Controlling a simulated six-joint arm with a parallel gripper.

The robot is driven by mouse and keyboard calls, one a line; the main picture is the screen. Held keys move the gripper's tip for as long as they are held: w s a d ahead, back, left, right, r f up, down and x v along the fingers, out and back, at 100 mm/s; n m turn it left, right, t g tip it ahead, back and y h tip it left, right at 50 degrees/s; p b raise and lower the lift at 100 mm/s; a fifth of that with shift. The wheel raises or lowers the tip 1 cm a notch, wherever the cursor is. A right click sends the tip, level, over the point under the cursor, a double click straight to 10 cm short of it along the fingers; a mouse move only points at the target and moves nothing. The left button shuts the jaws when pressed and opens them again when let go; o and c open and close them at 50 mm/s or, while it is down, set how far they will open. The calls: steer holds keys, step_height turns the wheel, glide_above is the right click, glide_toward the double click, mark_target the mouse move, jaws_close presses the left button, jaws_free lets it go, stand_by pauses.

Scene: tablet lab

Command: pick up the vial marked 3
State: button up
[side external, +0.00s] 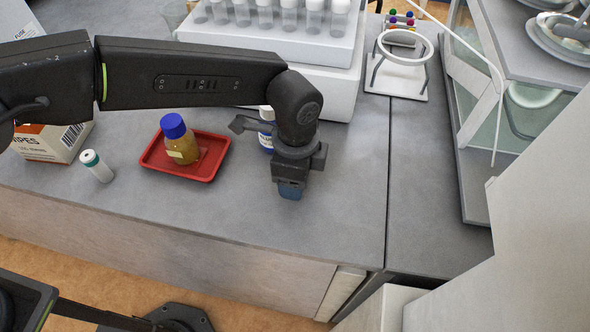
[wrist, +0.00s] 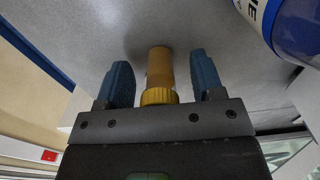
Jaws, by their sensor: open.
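A small vial (wrist: 160,67) with an amber-brown body and a ribbed yellow cap shows in the wrist view, between my two blue fingers. My gripper (wrist: 162,78) is open, with a gap on each side of the vial. In the side view my gripper (side external: 290,190) points down at the worktop near its front edge and hides that vial. No number can be read on either vial.
A blue-and-white bottle (side external: 266,128) stands close behind my gripper; it also shows in the wrist view (wrist: 290,22). A red tray (side external: 200,172) holds an amber bottle with a blue cap (side external: 178,138). A white rack (side external: 275,42) of tubes is behind. The worktop right of my gripper is clear.

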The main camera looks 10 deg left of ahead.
steer(key=c, duration=1)
steer(key=shift+r, duration=0.1)
